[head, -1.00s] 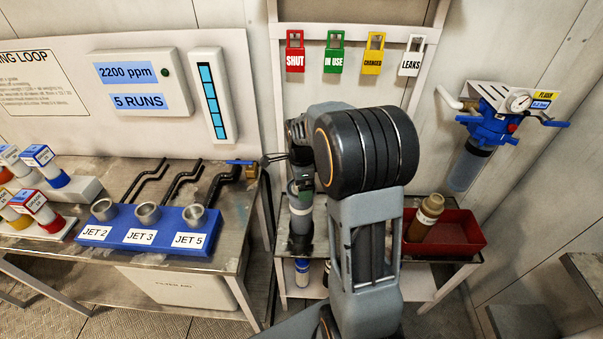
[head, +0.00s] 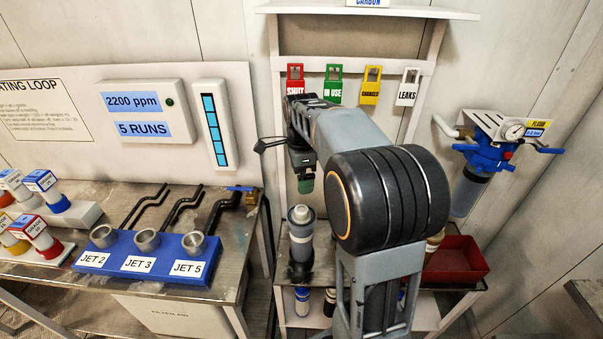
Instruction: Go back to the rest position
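My gripper (head: 305,184) points down in the head view, in front of the back frame and above a grey cylinder with a dark base (head: 300,236). A gap shows between the gripper and the cylinder's top, so they are apart. The fingers are small and seen edge-on, so I cannot tell whether they are open or shut. Nothing visible hangs from them. My arm is raised and bent, and its large dark joint hides part of the small table at the right.
A red tray (head: 458,262) stands behind my arm at the right. A blue holder (head: 150,258) with several metal cups sits on the left bench. Coloured tags (head: 333,86) hang on the frame behind my arm. A blue filter unit (head: 490,140) is on the right wall.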

